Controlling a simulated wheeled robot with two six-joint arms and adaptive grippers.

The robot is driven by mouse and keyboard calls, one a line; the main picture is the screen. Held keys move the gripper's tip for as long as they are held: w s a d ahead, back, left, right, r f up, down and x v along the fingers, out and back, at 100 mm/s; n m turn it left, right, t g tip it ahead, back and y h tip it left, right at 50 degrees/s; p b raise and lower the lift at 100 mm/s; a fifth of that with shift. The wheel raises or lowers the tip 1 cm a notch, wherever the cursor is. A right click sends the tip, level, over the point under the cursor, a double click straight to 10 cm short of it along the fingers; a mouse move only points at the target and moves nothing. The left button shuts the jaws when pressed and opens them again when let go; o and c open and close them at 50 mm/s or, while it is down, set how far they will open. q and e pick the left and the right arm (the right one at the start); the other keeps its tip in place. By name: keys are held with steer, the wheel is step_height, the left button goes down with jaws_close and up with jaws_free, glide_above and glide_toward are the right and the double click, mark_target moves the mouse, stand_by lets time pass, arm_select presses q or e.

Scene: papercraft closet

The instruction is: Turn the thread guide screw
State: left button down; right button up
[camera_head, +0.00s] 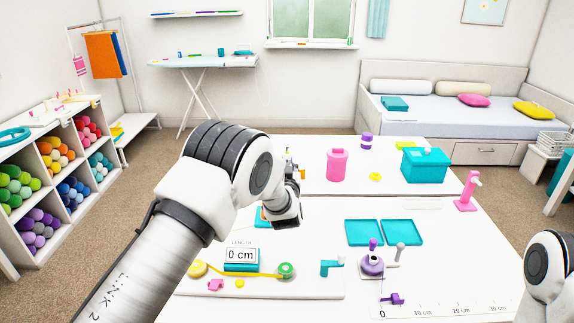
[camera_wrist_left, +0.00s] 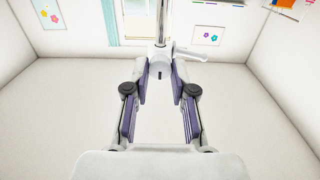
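I cannot tell which part is the thread guide screw. A purple device (camera_head: 372,264) stands at the front of the white table, with a purple knob (camera_head: 372,243) on top. A grey ball-topped post (camera_head: 400,250) stands just right of it. My left gripper is open in the left wrist view (camera_wrist_left: 159,88), its two purple-padded fingers apart with nothing seen held. In the head view my left arm hides most of it, above the table and left of the device. My right gripper is out of view; only part of my right arm shows at lower right.
A length counter (camera_head: 242,256) reads 0 cm, with a yellow tape (camera_head: 240,272) before it. A teal crank (camera_head: 332,267) is left of the device. Teal trays (camera_head: 364,232) lie behind, a pink stand (camera_head: 467,192) right. A ruler strip (camera_head: 450,308) runs along the front.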

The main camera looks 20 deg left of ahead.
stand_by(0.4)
arm_select(q)
steer(key=n+b, duration=0.4)
steer(key=shift+f, duration=0.2)
steer(key=n+b, duration=0.4)
steer(key=shift+a+n, duration=0.1)
steer(key=shift+n, duration=0.3)
steer(key=n+b, duration=0.9)
steer(key=shift+f, duration=0.2)
steer(key=shift+r+n+b, duration=0.2)
steer(key=shift+n+b, duration=5.9)
steer(key=shift+b, duration=1.8)
